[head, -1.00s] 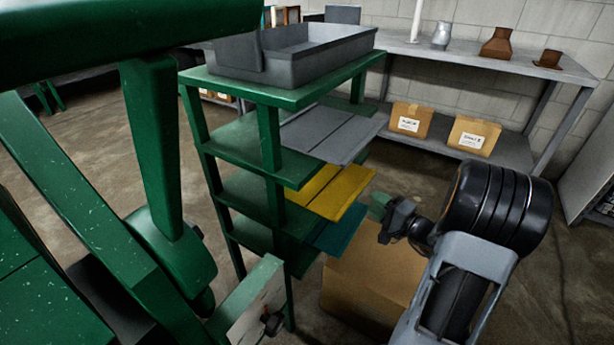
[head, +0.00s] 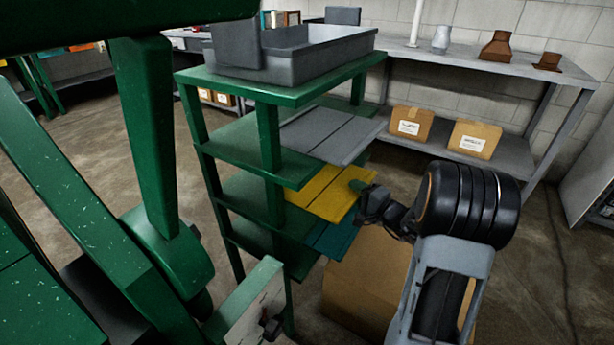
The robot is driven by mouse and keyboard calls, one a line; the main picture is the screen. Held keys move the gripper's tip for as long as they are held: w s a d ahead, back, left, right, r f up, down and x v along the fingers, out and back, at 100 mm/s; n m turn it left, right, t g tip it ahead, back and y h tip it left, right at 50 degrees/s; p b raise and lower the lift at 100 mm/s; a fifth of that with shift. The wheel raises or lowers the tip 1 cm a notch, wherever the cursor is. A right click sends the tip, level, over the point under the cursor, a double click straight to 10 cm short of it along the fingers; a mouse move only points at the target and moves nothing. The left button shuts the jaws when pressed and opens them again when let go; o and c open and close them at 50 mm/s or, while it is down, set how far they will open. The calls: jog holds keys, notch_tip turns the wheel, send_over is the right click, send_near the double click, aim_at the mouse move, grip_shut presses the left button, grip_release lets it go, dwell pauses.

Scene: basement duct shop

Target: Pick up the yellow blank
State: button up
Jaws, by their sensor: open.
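The yellow blank (head: 318,192) lies on a middle shelf of the green rack (head: 262,92) and sticks out past its right side. A grey blank (head: 330,134) lies on the shelf above it. A teal blank (head: 330,238) sticks out from the shelf below. My gripper (head: 357,187) is open at the outer right end of the yellow blank.
A grey tray (head: 310,52) stands on top of the rack. A cardboard box (head: 365,283) stands on the floor under my arm. A grey shelf unit (head: 470,62) along the back wall holds cartons (head: 411,122) and metal fittings. Green framing fills the left foreground.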

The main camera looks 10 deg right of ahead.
grip_shut()
jog(key=shift+r, duration=0.15)
dwell(0.4)
